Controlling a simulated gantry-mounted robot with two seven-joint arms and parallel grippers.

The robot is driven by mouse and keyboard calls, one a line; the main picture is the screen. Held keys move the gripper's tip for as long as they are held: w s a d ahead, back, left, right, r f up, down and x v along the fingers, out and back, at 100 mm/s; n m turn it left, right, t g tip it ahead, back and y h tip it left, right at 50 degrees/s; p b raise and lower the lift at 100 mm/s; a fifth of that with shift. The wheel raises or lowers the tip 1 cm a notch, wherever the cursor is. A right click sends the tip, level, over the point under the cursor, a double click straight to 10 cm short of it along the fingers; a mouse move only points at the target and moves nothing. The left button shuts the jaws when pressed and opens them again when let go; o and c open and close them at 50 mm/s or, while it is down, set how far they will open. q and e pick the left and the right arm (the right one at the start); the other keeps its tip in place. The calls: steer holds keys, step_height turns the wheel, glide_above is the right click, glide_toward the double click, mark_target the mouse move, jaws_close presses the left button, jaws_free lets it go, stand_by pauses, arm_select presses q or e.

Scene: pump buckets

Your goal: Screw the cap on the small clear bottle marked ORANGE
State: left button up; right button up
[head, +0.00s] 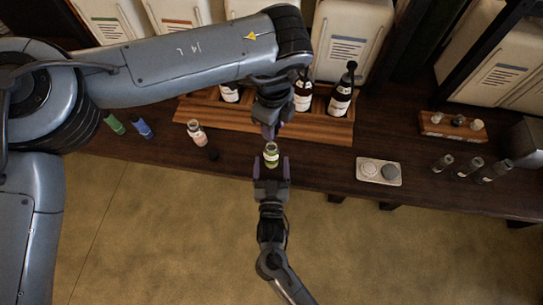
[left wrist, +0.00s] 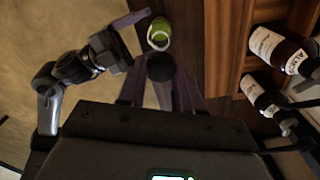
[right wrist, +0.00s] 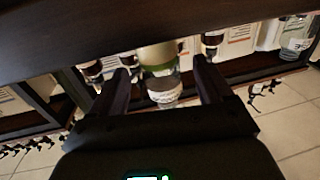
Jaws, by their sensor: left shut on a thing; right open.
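A small clear bottle (head: 271,157) with green contents stands near the table's front edge. It also shows in the left wrist view (left wrist: 159,32) and the right wrist view (right wrist: 165,95); its label is too small to read. My left gripper (head: 268,132) is just behind it, shut on a dark round cap (left wrist: 161,68), apart from the bottle. My right gripper (head: 271,168) is open, its fingers on either side of the green bottle. Another small clear bottle (head: 197,134) with pinkish-orange contents stands further left, its label unreadable. A black cap (head: 213,155) lies near it.
A wooden rack (head: 190,112) with dark pump bottles (head: 340,100) stands behind. A white tray (head: 362,179) with two round pieces and several small clear bottles (head: 470,168) are on the right. Green (head: 114,124) and blue (head: 141,128) items lie at left.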

steer(key=shift+w, duration=2.5)
steer(key=c, duration=1.5)
arm_select(q)
glide_above(273, 147)
steer(key=shift+f, duration=2.45)
arm_select(e)
jaws_close()
